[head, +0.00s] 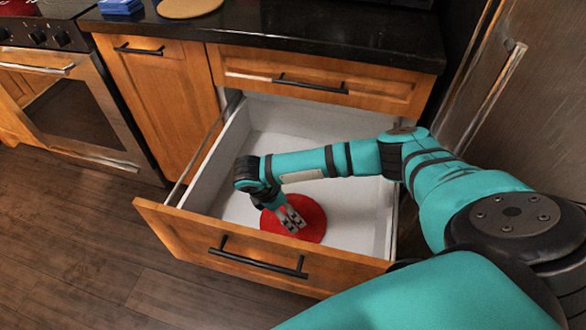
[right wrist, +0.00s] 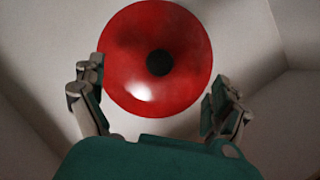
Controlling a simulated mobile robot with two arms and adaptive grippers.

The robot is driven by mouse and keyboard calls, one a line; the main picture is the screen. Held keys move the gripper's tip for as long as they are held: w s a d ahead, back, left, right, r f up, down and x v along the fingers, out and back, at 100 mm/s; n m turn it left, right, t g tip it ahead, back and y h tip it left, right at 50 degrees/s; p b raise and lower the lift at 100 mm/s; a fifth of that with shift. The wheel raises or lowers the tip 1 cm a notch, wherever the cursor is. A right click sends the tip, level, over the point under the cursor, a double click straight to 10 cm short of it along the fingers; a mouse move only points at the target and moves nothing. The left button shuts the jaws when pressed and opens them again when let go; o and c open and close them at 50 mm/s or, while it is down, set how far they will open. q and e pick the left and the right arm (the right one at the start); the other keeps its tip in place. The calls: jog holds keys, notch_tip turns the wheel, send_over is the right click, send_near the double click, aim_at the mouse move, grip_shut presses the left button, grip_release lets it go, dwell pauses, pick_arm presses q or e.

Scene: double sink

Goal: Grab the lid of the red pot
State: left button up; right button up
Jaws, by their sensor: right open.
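The red lid (head: 312,212) lies in the open drawer, near its front panel. In the right wrist view it is a round red disc (right wrist: 182,88) with a dark knob (right wrist: 160,62) at its middle. My right gripper (head: 290,219) reaches down into the drawer over the lid and hides part of it in the head view. In the right wrist view its two fingers (right wrist: 152,98) are apart, one at each side of the picture, with nothing between them gripped. The knob lies beyond the fingertips. No pot shows under the lid. My left gripper is out of view.
The white drawer (head: 350,225) is pulled out, with a wooden front and black handle (head: 258,263). Its walls surround the lid; the floor behind is bare. A dark counter (head: 290,42) is above, an oven (head: 70,105) at left, and a steel appliance (head: 505,115) at right.

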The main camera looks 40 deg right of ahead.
aim_at(308, 208)
jog(key=b+x, duration=0.1)
jog(key=x, duration=0.4)
jog(key=shift+a, duration=0.1)
jog(key=shift+d+f, duration=0.2)
jog(key=shift+f, duration=0.2)
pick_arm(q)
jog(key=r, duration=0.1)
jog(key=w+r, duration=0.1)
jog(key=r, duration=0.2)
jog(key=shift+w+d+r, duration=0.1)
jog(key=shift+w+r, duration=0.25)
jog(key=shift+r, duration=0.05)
pick_arm(e)
jog(key=shift+s, duration=0.1)
jog(key=c, duration=2)
